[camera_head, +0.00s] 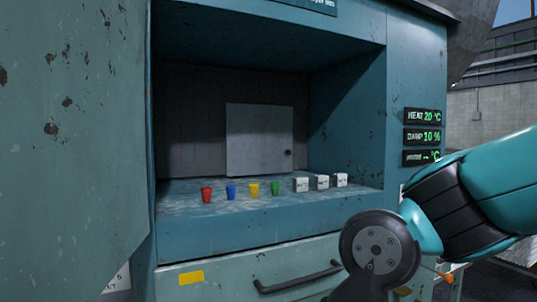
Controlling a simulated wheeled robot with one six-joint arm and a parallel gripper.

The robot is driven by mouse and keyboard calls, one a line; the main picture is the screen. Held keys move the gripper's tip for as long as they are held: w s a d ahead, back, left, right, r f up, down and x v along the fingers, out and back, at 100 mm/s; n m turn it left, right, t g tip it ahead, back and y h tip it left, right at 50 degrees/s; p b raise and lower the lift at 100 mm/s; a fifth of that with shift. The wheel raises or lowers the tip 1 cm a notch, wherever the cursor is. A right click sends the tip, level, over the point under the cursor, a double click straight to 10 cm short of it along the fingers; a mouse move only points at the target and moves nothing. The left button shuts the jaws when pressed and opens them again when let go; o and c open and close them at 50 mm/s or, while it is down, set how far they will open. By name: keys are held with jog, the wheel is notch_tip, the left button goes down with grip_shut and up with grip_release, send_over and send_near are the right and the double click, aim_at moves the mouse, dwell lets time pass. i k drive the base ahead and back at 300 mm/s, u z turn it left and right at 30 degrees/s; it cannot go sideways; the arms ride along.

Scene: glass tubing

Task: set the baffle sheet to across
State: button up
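A pale grey square sheet (259,140), which looks like the baffle sheet, stands upright at the back of the teal cabinet's open chamber. It faces me nearly flat and has a small dark knob (288,153) at its right edge. I cannot tell how it is mounted or whether it is set across. My arm reaches in from the right, with its dark wrist joint in front of the cabinet at the lower right. My gripper is below the picture's edge and does not show.
On the chamber floor (190,207) stand red (207,194), blue (231,191), yellow (254,190) and green (275,188) cups and three white blocks (321,182). A large teal panel (70,140) fills the left. A drawer with a dark handle (298,282) lies below. Displays (421,136) are at right.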

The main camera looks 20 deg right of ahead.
aim_at(260, 138)
jog(key=i, duration=0.95)
jog(key=z, duration=0.05)
